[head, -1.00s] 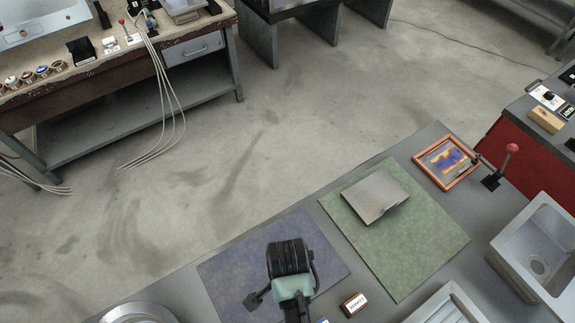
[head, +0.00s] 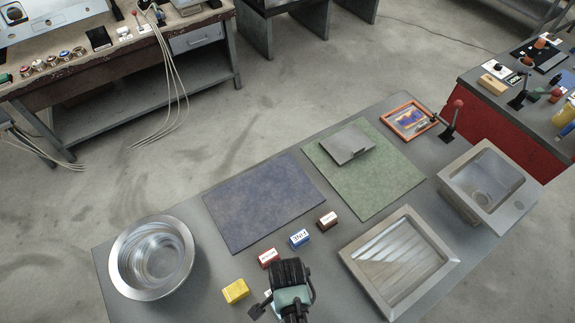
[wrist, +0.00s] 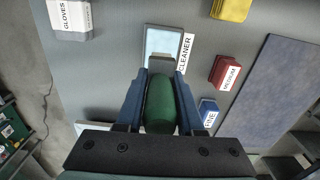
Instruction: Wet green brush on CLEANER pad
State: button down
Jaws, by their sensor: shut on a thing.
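The green brush (wrist: 160,108) is held between the two blue fingers of my gripper (wrist: 163,76) in the wrist view. Its far end lies over or just short of the near side of the CLEANER pad (wrist: 163,45), a pale blue square in a light frame with a white label reading CLEANER. I cannot tell whether the brush touches the pad. In the head view, my black and teal wrist covers the fingers and brush, and mostly hides the pad.
Right of the pad are a red MEDIUM block (wrist: 226,72), a blue FINE block (wrist: 208,112) and a yellow block (head: 235,291). A white GLOVES box (wrist: 72,18) stands left. A round metal basin (head: 118,270), blue mat (head: 265,200) and sink (head: 452,190) share the counter.

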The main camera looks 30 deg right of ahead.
jog(key=shift+w+d+f+b, duration=0.1)
jog(key=shift+w+f+b, duration=0.05)
jog(key=shift+f+b, duration=2.75)
jog(key=shift+f, duration=0.1)
jog(key=shift+f+b, duration=0.3)
jog(key=shift+f, duration=0.3)
notch_tip(320, 180, up, 7)
jog(key=p, duration=0.7)
jog(key=shift+r, duration=0.15)
dwell(0.6)
